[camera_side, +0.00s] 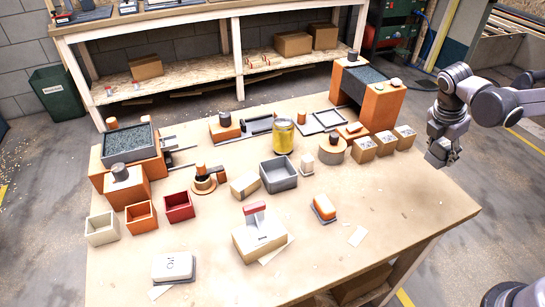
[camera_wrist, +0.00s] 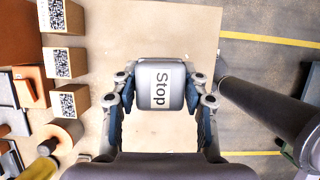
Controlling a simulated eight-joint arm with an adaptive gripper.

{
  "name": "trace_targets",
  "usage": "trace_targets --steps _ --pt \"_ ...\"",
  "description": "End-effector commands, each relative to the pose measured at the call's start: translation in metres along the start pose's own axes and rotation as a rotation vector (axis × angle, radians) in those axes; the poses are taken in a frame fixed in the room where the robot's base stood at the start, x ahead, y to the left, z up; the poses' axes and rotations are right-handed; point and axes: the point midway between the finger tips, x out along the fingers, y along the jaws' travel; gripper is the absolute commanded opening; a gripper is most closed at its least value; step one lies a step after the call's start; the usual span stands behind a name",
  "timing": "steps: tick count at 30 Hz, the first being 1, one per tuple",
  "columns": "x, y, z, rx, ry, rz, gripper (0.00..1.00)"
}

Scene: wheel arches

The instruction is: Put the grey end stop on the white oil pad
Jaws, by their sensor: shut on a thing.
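The grey end stop (camera_wrist: 160,88), a rounded block with a pale label reading "Stop", sits between the fingers of my gripper (camera_wrist: 161,95) in the wrist view. In the side view my gripper (camera_side: 441,152) is at the right, raised near the table's right edge, shut on the end stop, which shows there only as a small grey shape. A white rounded pad with dark lettering (camera_side: 172,266), seemingly the oil pad, lies on a grey base at the table's front left, far from my gripper. Its lettering is too small to read surely. It is not seen in the wrist view.
Boxes with printed codes (camera_side: 384,142) stand left of my gripper, beside an orange arch (camera_side: 390,104). A yellow can (camera_side: 283,136), a grey bin (camera_side: 278,174), an orange pad (camera_side: 323,208) and a red-handled block (camera_side: 259,236) stand between. The table's right front is mostly clear.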

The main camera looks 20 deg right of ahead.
Motion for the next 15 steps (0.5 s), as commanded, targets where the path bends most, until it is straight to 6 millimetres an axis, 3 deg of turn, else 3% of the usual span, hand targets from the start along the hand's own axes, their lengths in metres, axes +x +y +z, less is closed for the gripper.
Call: trace_targets --steps 1,6,15 --pt "-0.009 0.018 -0.015 -0.064 0.002 0.026 0.12" --pt "-0.039 0.07 -0.069 -0.271 0.006 0.108 0.12" --pt "-0.097 0.129 -0.182 -0.614 0.009 0.247 0.12"
